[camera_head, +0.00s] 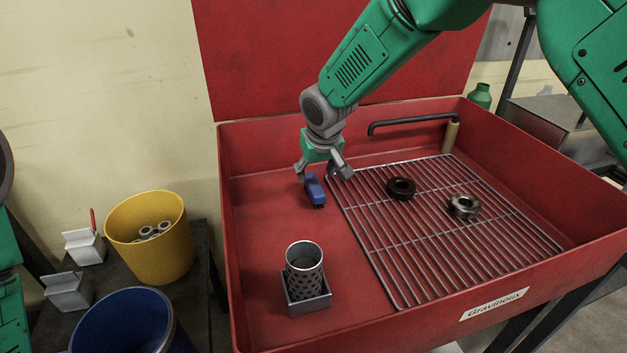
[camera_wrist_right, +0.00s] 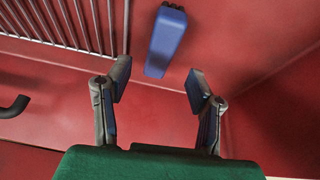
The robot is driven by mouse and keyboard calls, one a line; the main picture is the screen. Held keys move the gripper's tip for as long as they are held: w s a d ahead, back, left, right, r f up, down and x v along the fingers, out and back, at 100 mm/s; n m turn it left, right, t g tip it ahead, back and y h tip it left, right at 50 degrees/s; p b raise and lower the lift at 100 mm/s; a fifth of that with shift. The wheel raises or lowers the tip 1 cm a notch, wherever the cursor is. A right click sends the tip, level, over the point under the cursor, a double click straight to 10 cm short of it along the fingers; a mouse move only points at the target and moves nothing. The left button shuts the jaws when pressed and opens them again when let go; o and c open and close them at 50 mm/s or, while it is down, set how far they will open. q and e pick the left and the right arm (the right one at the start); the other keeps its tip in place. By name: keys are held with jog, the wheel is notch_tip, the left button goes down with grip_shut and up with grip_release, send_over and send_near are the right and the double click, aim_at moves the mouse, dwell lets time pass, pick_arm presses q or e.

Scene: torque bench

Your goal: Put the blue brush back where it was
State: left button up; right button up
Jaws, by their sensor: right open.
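The blue brush (camera_head: 314,188) lies on the red floor of the wash basin, left of the wire rack, with its dark end toward the front. My right gripper (camera_head: 325,172) is open just above and behind the brush. In the right wrist view the brush (camera_wrist_right: 167,40) shows beyond the two spread fingers (camera_wrist_right: 158,85), apart from both. Nothing is between the fingertips. Of my left arm only a green part shows at the left edge of the head view; its gripper is out of view.
In the red basin (camera_head: 255,262) are a wire rack (camera_head: 420,235) with a dark ring (camera_head: 400,188) and a metal ring (camera_head: 464,206), and a perforated cup (camera_head: 304,270) in a square holder (camera_head: 308,303). A yellow bucket (camera_head: 150,245) and blue bucket (camera_head: 125,330) stand left.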

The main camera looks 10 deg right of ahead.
jog(key=shift+p+v, duration=0.4)
jog(key=shift+v, duration=2.4)
